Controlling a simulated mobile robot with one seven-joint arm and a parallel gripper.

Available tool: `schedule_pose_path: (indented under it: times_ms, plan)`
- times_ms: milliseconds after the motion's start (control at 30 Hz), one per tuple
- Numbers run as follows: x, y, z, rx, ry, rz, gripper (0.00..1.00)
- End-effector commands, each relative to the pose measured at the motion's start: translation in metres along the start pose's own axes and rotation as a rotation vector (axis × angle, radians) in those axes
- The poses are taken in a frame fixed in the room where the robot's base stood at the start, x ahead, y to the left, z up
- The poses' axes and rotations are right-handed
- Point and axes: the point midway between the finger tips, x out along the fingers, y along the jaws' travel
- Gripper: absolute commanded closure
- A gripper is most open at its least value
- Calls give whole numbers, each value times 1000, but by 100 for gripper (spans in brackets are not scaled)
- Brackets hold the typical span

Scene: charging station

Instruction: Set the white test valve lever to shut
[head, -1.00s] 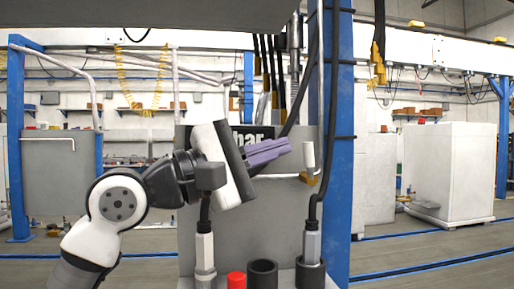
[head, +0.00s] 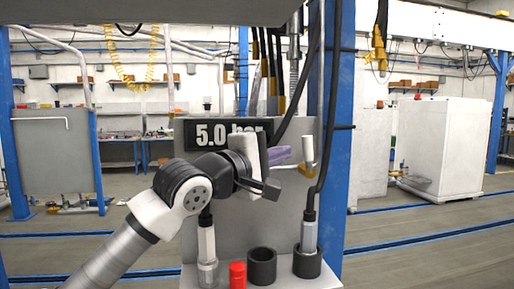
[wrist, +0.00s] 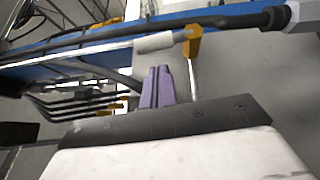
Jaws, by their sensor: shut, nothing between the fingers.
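The white test valve lever (head: 308,149) stands upright above its yellow-brass valve body (head: 306,170) on the grey panel, just left of the blue post. In the wrist view the lever (wrist: 155,42) lies across the picture, joined to the brass body (wrist: 192,42) at its right end. My gripper (head: 288,153) has purple fingers, closed together and empty. They point towards the lever from its left in the head view; a small gap shows there. In the wrist view the fingertips (wrist: 159,68) end just below the lever, and contact cannot be told.
A black display (head: 226,132) reads 5.0 bar, partly hidden by my gripper. A black hose runs down beside the lever to a metal connector (head: 309,236) in a black holder. A shelf below bears an empty black cup (head: 262,267), a red cap (head: 237,275) and another hose connector (head: 207,242).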

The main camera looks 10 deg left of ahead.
Motion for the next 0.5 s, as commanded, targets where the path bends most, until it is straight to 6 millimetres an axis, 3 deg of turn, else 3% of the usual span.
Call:
schedule_pose_path:
  times_ms: [200,500]
  plan:
    - [12,0,13,0,-1,0,100]
    - [13,0,14,-2,0,1,100]
